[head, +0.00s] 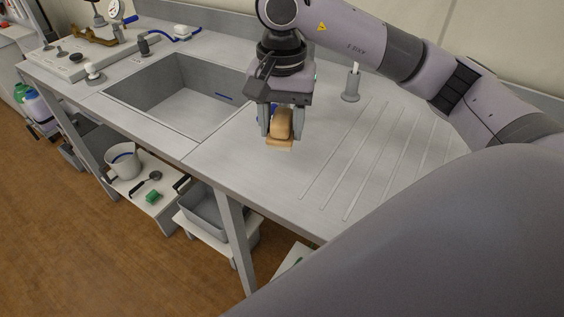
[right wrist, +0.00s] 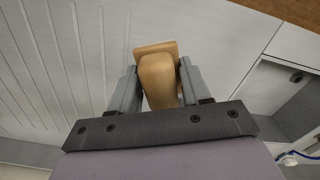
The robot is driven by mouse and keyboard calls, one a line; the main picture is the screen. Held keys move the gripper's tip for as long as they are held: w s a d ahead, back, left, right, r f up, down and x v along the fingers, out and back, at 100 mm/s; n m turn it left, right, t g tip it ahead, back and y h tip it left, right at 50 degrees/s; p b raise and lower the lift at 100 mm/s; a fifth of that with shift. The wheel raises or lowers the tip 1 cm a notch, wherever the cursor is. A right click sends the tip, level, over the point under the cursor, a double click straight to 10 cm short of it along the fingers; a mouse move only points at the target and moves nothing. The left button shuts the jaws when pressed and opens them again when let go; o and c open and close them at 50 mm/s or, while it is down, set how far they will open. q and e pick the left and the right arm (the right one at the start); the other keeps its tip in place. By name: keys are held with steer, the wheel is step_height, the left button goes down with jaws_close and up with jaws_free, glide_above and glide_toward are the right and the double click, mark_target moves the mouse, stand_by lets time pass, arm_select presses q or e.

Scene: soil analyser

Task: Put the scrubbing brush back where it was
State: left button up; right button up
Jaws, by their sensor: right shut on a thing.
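The scrubbing brush (head: 281,141) has a light wooden block and a rounded wooden grip. My right gripper (head: 279,122) is shut on the grip and points down over the counter, just right of the sink. In the right wrist view the brush (right wrist: 157,80) sits between the two grey fingers of the right gripper (right wrist: 158,88). The bristles are hidden under the block. I cannot tell whether the brush touches the counter or is a little above it. My left gripper is not in view.
The empty sink basin (head: 185,103) is left of the brush, with a blue strip on its wall. The grooved drainboard (head: 335,185) is clear on the right. A small grey holder with a white upright piece (head: 351,85) stands behind. Shelves below hold a white pail (head: 124,163) and a grey tub (head: 205,212).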

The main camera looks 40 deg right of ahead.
mark_target(282, 175)
steer(key=shift+f, duration=4.75)
steer(key=o, duration=0.9)
steer(key=shift+o, duration=0.2)
steer(key=shift+r, duration=0.1)
step_height(282, 175, up, 12)
steer(key=shift+r, duration=0.1)
